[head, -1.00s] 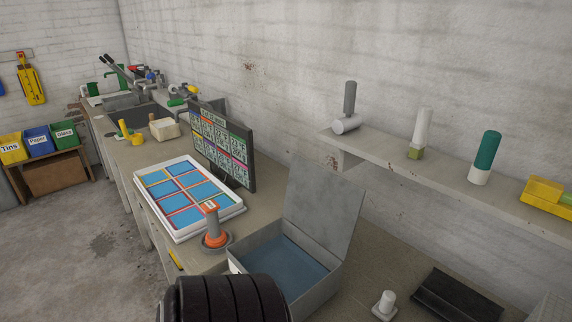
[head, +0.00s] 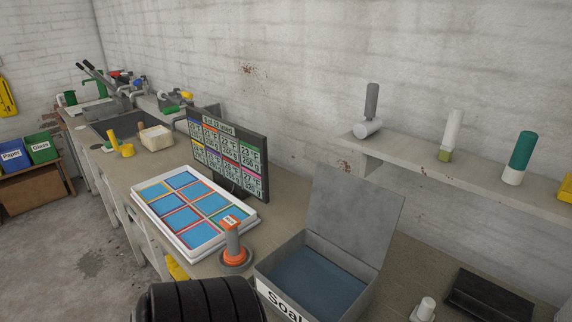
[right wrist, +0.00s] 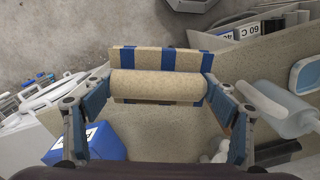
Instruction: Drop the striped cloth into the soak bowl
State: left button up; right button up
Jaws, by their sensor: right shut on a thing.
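The striped cloth (right wrist: 157,61), beige with blue stripes and a rolled front edge, is in the right wrist view. My right gripper (right wrist: 158,88) is shut on it, with a finger at each side of the roll. The soak bowl (head: 348,257) is a grey open-topped box in the head view, with its lid raised at the back, blue inside, and a partly visible label reading "Soa". The cloth and right gripper do not show in the head view, so their distance from the bowl cannot be told. My left gripper is not in view.
A black tray (head: 490,297) lies on the right, below a wall shelf (head: 440,163) with upright tools.

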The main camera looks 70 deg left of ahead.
aim_at(317, 302)
jog(key=k+j+u, duration=0.4)
jog(key=j, duration=0.2)
jog(key=j+u, duration=0.2)
jog(key=k+j+u, duration=0.2)
jog(key=j, duration=0.3)
jog(key=u, duration=1)
